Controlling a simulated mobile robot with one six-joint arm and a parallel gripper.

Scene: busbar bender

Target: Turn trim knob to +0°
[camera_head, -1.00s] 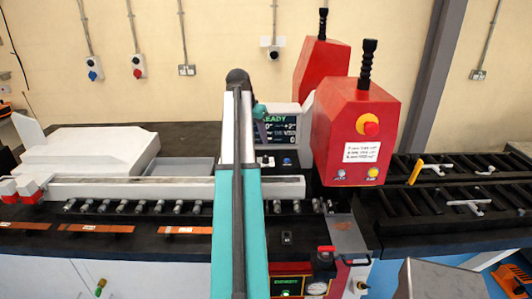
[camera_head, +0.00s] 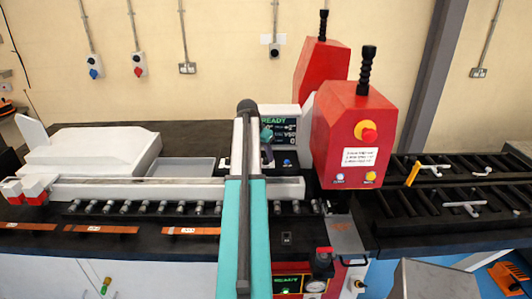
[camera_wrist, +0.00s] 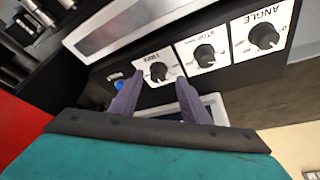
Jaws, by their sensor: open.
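The trim knob (camera_wrist: 159,71) is a small black dial on a white plate at the left of a row of three dials in the wrist view. The picture is turned, so its label is upside down and its pointer angle is too small to read. My gripper (camera_wrist: 157,88) is open, its two purple-grey fingers pointing at the trim plate, one tip on each side below the knob. I cannot tell whether they touch anything. In the head view my arm covers the dials; the screen (camera_head: 276,121) reads READY, its lower lines partly hidden.
The middle dial (camera_wrist: 204,54) and the ANGLE dial (camera_wrist: 264,37) sit close to the right of the trim knob. A blue button (camera_wrist: 118,86) is beside the left finger. The red bending head (camera_head: 345,130) stands right of my arm in the head view.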

